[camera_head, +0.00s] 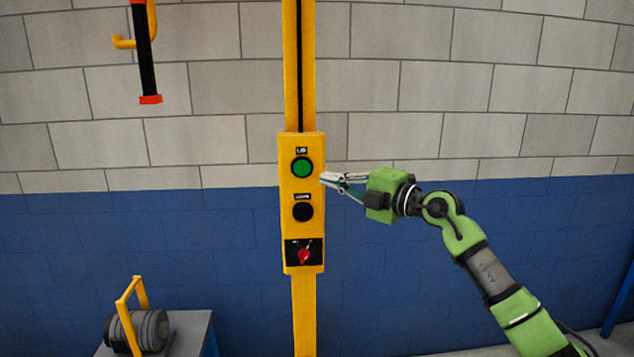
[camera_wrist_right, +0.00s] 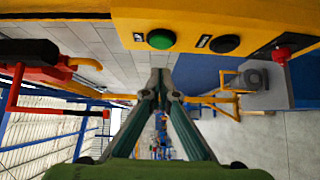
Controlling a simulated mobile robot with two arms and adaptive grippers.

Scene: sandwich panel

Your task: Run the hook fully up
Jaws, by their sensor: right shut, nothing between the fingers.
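A yellow control panel (camera_head: 288,222) on a yellow post carries a green button (camera_head: 302,167) with a small label above it. A black button (camera_head: 302,211) sits below it, and a red rotary knob (camera_head: 304,257) on a black plate is lowest. My right gripper (camera_head: 324,177) is shut and empty, its tips at the panel's right edge, near the green button's height. Whether they touch the panel cannot be told. In the right wrist view the shut fingertips (camera_wrist_right: 160,82) lie below the green button (camera_wrist_right: 160,39). A yellow hook-shaped piece (camera_head: 123,43) shows at upper left. My left gripper is out of view.
A black bar with a red end (camera_head: 147,55) hangs at upper left. A grey cylindrical machine with a yellow frame (camera_head: 137,332) stands on a grey stand at lower left. The wall behind is plain block, blue below.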

